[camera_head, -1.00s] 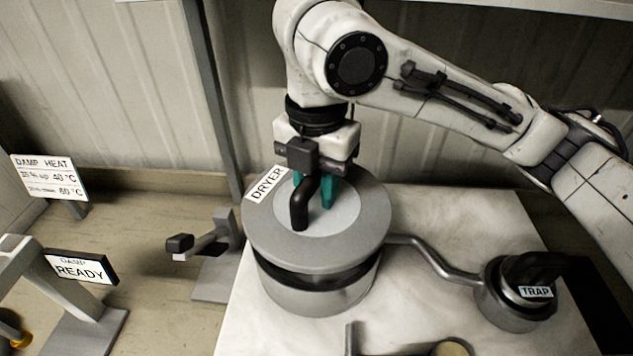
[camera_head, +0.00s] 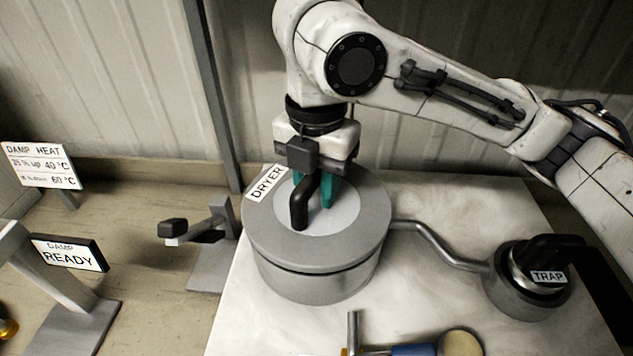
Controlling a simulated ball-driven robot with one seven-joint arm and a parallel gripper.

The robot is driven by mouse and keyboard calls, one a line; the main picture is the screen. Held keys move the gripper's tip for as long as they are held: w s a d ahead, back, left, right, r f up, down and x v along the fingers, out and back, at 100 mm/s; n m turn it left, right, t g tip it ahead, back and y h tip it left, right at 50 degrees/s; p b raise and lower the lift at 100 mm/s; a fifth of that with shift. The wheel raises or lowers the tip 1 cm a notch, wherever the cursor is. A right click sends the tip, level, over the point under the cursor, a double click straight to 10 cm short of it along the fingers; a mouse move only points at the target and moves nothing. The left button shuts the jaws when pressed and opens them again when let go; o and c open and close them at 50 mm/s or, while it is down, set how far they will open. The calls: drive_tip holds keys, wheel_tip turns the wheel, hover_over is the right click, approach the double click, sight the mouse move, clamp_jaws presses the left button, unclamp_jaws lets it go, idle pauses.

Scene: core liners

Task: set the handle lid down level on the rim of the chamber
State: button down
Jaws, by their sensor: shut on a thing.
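The handle lid (camera_head: 262,236) is a wide grey disc with a lighter round centre, a black bent handle and a DRYER label. It lies over the round grey chamber (camera_head: 318,283) on the pale table. Only a thin dark line shows between lid and chamber along the front, and the lid looks about level. I cannot tell whether the rim touches all round, as the back is hidden. My gripper (camera_head: 325,192) points down over the lid's centre, its teal fingers shut on the black handle, which partly hides them.
A pipe (camera_head: 437,243) runs from the chamber to a pot labelled TRAP (camera_head: 527,291) at the right. A blue-handled tool (camera_head: 414,350) lies at the table's front edge. A clamp-like stand (camera_head: 213,240) is left of the chamber, and a READY sign (camera_head: 69,252) stands further left.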

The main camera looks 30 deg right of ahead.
drive_tip(key=shift+f+b, duration=0.3)
drive_tip(key=shift+f, duration=0.15)
drive_tip(key=c, duration=0.8)
unclamp_jaws()
drive_tip(key=shift+o, duration=0.2)
drive_tip(key=shift+f, duration=0.1)
wheel_tip(320, 180, up, 11)
drive_tip(key=shift+f, duration=0.1)
